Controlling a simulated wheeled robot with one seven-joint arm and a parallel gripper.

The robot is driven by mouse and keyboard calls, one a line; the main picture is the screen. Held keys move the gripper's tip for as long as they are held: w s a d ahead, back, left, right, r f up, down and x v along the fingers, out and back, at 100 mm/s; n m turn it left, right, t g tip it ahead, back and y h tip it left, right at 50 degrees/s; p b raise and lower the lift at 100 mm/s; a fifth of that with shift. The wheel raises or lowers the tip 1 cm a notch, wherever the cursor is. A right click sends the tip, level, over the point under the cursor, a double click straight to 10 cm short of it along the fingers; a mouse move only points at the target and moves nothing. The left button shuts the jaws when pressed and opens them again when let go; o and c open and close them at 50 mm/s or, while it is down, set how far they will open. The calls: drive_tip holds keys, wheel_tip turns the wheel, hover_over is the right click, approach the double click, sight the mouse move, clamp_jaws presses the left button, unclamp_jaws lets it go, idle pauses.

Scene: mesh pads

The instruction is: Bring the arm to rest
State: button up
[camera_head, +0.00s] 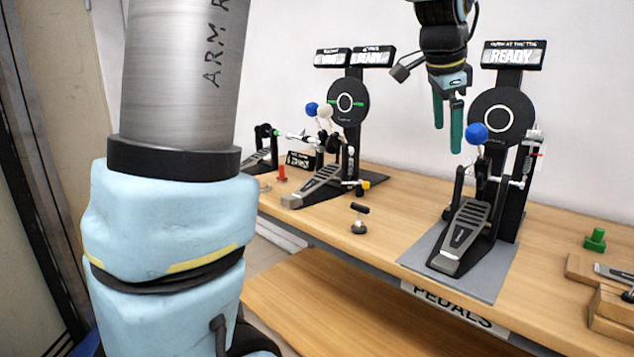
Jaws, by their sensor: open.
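My gripper (448,124) hangs above the bench at the upper middle right, its two green fingers pointing down. The fingers are apart with nothing between them. It is in front of the white wall, left of the right-hand round pad (500,137) and near the blue ball beater (477,133) of the right pedal (462,236). I cannot tell how far apart they are in depth. My light-blue arm link fills the left of the view.
On the wooden bench (385,243) stand another pedal (318,186) with a round pad (348,102), and a smaller pedal (262,158) farther left. A small black T-handle (359,218) stands between the pedals. A green piece (595,239) and wooden blocks (610,312) are at right.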

drive_tip(key=w+a+f+n+y, duration=0.1)
drive_tip(key=a+f+n, duration=0.4)
drive_tip(key=a+f, duration=0.4)
drive_tip(key=s+a+f+n, duration=0.3)
drive_tip(key=a+f+n, duration=0.1)
drive_tip(key=a, duration=0.3)
drive_tip(key=s+a+f+n+g+y, duration=0.1)
drive_tip(key=s+a+f+n, duration=0.3)
drive_tip(key=a, duration=0.4)
drive_tip(key=s+a+f+n+g+y, duration=0.1)
drive_tip(key=s+a+f+n, duration=0.2)
drive_tip(key=a+f, duration=0.3)
drive_tip(key=shift+s+a+n, duration=0.35)
drive_tip(key=shift+a+n, duration=0.25)
drive_tip(key=shift+a, duration=0.15)
